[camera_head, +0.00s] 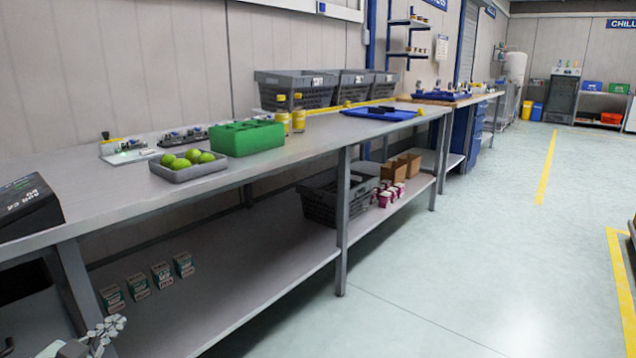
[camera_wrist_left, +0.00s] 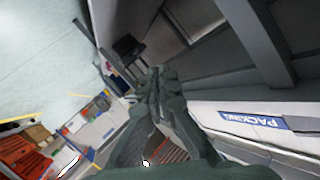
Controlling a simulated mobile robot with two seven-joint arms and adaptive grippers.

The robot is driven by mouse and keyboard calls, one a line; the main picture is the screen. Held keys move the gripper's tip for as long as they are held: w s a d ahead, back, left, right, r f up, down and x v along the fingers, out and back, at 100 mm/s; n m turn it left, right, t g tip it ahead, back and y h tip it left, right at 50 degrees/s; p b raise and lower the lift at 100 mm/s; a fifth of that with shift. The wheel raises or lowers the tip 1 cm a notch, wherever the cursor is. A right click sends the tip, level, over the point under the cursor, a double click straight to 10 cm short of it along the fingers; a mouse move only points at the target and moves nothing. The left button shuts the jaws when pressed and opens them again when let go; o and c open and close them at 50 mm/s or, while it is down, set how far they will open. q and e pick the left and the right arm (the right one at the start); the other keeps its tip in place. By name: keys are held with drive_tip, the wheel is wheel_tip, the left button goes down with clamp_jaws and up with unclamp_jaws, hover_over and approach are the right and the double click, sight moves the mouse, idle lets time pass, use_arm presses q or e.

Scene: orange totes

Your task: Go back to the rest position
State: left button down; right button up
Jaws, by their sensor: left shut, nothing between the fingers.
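My left gripper (camera_head: 108,328) shows at the bottom left corner of the head view, in front of the lower shelf of the long grey workbench (camera_head: 300,157). In the left wrist view its dark fingers (camera_wrist_left: 158,78) meet at their tips, with nothing visible between them. The gripper is empty and apart from the goods on the bench. My right gripper is in neither view.
On the bench stand a tray of green fruit (camera_head: 187,174), a green crate (camera_head: 246,137), yellow-capped jars (camera_head: 299,120) and a black box (camera_head: 27,203). Small cartons (camera_head: 161,275) and a dark crate (camera_head: 320,205) are on the lower shelf. The floor (camera_head: 470,230) at right is clear.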

use_arm(q)
drive_tip(key=s+d+f+n+g+y, duration=0.1)
drive_tip(key=s+f+n+g+y, duration=0.25)
drive_tip(key=s+f, duration=0.55)
drive_tip(key=s+d+f+g+h+p, duration=0.1)
drive_tip(key=s+d+f+g+h, duration=0.1)
drive_tip(key=s+d+f+g, duration=0.6)
drive_tip(key=s+d+f, duration=0.4)
drive_tip(key=s+f, duration=0.3)
drive_tip(key=s, duration=0.1)
drive_tip(key=shift+s+d+f+g, duration=0.2)
drive_tip(key=shift+d+g, duration=0.15)
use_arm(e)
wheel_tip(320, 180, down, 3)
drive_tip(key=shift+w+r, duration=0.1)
use_arm(q)
drive_tip(key=shift+n, duration=0.25)
